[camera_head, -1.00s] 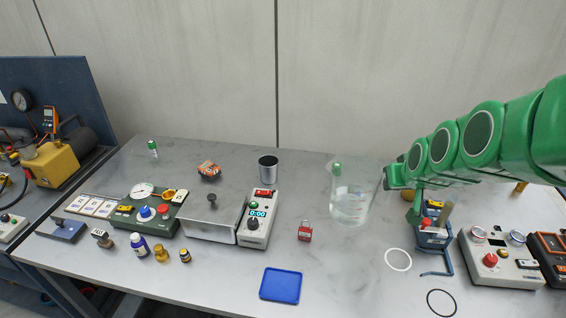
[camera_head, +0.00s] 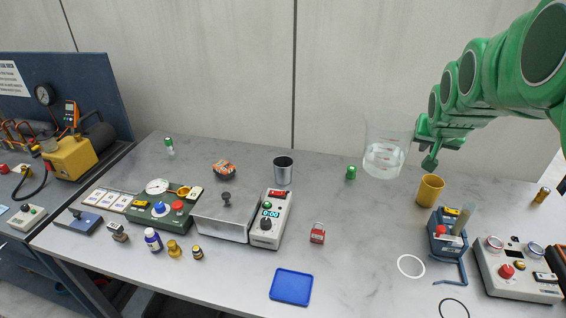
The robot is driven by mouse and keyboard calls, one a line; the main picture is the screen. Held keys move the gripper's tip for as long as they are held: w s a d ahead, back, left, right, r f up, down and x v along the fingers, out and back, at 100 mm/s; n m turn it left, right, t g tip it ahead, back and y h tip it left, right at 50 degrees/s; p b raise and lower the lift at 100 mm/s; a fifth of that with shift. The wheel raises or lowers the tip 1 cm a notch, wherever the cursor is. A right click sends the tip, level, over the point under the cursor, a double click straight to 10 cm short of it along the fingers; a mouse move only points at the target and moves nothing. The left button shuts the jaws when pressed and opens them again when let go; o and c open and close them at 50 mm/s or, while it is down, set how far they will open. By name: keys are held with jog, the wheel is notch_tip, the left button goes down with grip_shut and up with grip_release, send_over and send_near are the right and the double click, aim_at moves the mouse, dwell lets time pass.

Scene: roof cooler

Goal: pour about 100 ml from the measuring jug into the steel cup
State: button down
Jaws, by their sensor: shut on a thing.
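The clear measuring jug (camera_head: 384,158) holds some clear liquid in its lower part. It is upright and appears raised above the table near the wall. My green gripper (camera_head: 424,135) comes in from the right and is shut on the jug at its right side; the exact grip on the handle is hard to make out. The steel cup (camera_head: 283,170) stands upright on the table at the back, left of the jug and apart from it. Its inside bottom is hidden.
A small green-topped item (camera_head: 351,173) stands between cup and jug. A yellow cup (camera_head: 430,189) stands below my gripper. A device with a blue display (camera_head: 271,219), a red padlock (camera_head: 317,233) and a blue tray (camera_head: 291,287) are nearer the front. The table's middle is mostly clear.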

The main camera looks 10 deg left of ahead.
jog(key=w+a+r+m+h, duration=0.1)
jog(key=w+a+r+m, duration=0.1)
jog(key=w+a, duration=0.45)
jog(key=w+a+r+m+h, duration=0.2)
jog(key=w+a+r, duration=0.15)
jog(key=a, duration=0.55)
jog(key=a+f+g, duration=0.1)
jog(key=a+f, duration=0.3)
jog(key=a, duration=1.1)
jog(key=s+a+f+m, duration=0.1)
jog(key=s+a+f, duration=0.2)
jog(key=a, duration=0.4)
jog(key=s+a+f, duration=0.3)
jog(key=a, duration=0.5)
notch_tip(320, 180, down, 13)
jog(key=shift+s+d, duration=0.2)
jog(key=shift+d, duration=0.05)
